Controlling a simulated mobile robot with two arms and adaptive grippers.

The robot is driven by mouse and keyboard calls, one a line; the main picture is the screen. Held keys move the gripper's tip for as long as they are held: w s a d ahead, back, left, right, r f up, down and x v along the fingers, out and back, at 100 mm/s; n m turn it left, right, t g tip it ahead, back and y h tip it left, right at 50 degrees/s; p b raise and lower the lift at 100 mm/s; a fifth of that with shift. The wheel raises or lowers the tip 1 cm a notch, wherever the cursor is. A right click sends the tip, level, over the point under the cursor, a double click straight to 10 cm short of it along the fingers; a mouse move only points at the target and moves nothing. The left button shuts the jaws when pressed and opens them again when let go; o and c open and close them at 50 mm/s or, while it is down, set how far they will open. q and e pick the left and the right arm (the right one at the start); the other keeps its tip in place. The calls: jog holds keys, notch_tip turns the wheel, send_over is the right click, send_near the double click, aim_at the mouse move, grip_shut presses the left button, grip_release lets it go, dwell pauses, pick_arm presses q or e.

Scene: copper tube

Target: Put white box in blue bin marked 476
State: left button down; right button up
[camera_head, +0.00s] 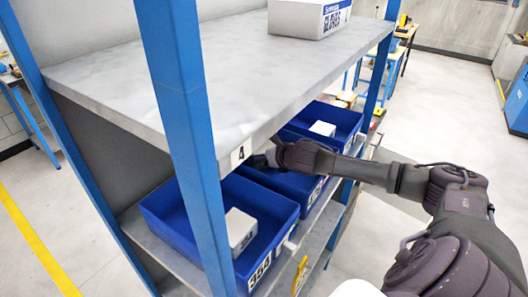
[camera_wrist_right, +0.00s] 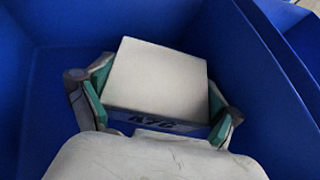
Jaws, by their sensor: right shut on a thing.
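My right gripper (camera_head: 262,160) reaches under the upper shelf into the middle blue bin (camera_head: 291,187), partly hidden by the shelf edge. In the right wrist view its teal-padded fingers (camera_wrist_right: 155,92) are shut on a white box (camera_wrist_right: 157,75), one finger on each side. Dark marking on the box's near face seems to read 476. Blue bin walls (camera_wrist_right: 262,75) surround the box there; I cannot tell whether it touches the bin floor. The middle bin's front label is too small to read surely. My left gripper is not in view.
A nearer blue bin (camera_head: 157,208), with a label like 354, holds a white box (camera_head: 240,229). A farther blue bin (camera_head: 345,121) holds another white box (camera_head: 322,128). The upper shelf (camera_head: 215,75) lies close above, and a blue post (camera_head: 186,110) stands in front.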

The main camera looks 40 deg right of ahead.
jog(key=o, duration=1.1)
jog(key=shift+r, duration=0.1)
jog(key=shift+s+r, duration=0.1)
jog(key=shift+s, duration=0.25)
jog(key=b+v, duration=0.3)
jog(key=v, duration=0.5)
jog(key=shift+v, duration=1.15)
jog(key=shift+s+a+r, duration=0.2)
jog(key=shift+s+r, duration=0.1)
jog(key=shift+s, duration=0.1)
